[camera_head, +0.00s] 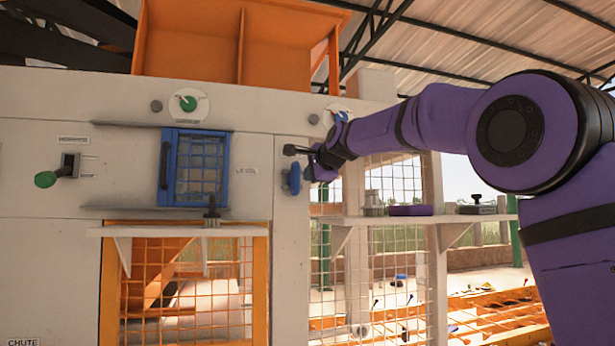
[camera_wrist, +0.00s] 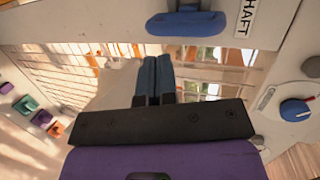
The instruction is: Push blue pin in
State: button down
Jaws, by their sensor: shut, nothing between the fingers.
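A blue rounded part (camera_head: 291,178), which looks like the blue pin, stands out from the pale machine post in the head view. In the wrist view a blue oblong part (camera_wrist: 186,23) sits at the top beside a label ending in "HAFT"; it appears to be the same part. My gripper (camera_head: 311,172) is just to its right in the head view. In the wrist view its two fingers (camera_wrist: 155,62) are together with nothing between them, and their tips lie below the blue part with a visible gap. How deep the pin sits cannot be told.
A blue-framed mesh door (camera_head: 198,168) and a green-knobbed lever (camera_head: 47,179) are to the left. A blue dial (camera_wrist: 296,110) is at the right in the wrist view. A shelf (camera_head: 455,219) with a purple block (camera_head: 410,210) lies below my arm.

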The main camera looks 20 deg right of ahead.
jog(key=v, duration=0.9)
jog(key=shift+r, duration=0.1)
jog(key=s+d+f+n+g+h, duration=0.1)
jog(key=s+f+n+g, duration=0.3)
jog(key=s+f, duration=1.3)
jog(key=s+d+f+n+g+h, duration=0.1)
jog(key=s+d+f+n+g, duration=0.2)
jog(key=s+f+n, duration=0.8)
jog(key=s+f+g, duration=0.1)
jog(key=s+f, duration=0.2)
jog(key=s, duration=0.3)
jog(key=s+f+g, duration=0.1)
jog(key=s+f, duration=0.3)
jog(key=s, duration=0.2)
jog(key=shift+f+n+h, duration=0.15)
jog(key=shift+n+h, duration=0.25)
jog(key=shift+s, duration=0.1)
